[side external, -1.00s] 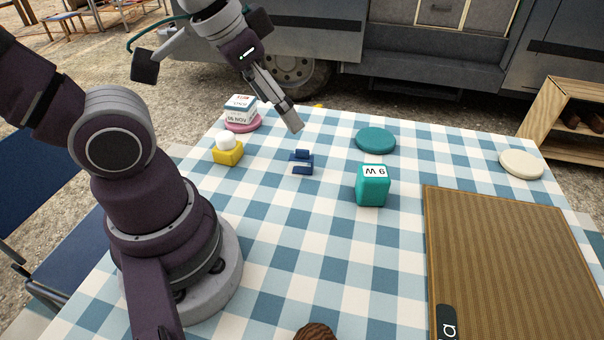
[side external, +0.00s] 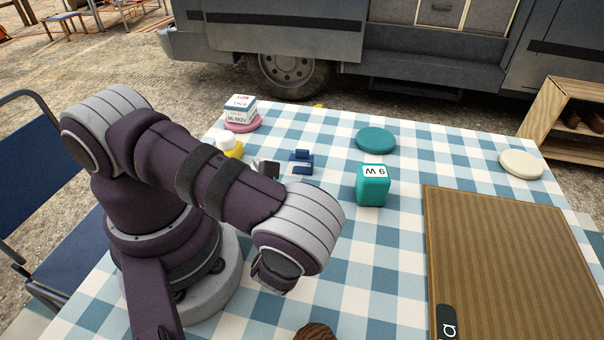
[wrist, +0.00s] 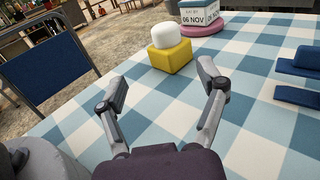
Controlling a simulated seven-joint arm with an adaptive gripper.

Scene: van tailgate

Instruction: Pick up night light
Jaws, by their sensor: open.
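The night light, a yellow cube base with a rounded white top, stands upright on the checked tablecloth. In the wrist view the night light (wrist: 171,50) is ahead of my gripper (wrist: 160,82), just beyond the fingertips and roughly centred between them. My gripper is open and empty, with clear cloth between its fingers. In the side view the night light (side external: 228,142) is partly hidden behind my arm. One of my gripper's fingers (side external: 266,168) shows past the arm near it; the rest is hidden.
A calendar block (side external: 240,108) sits on a pink disc (side external: 243,125) behind the night light. A dark blue object (side external: 301,162) lies to the right. A teal cube (side external: 373,186), teal disc (side external: 376,140), cream disc (side external: 521,164) and brown ribbed mat (side external: 510,260) are farther right.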

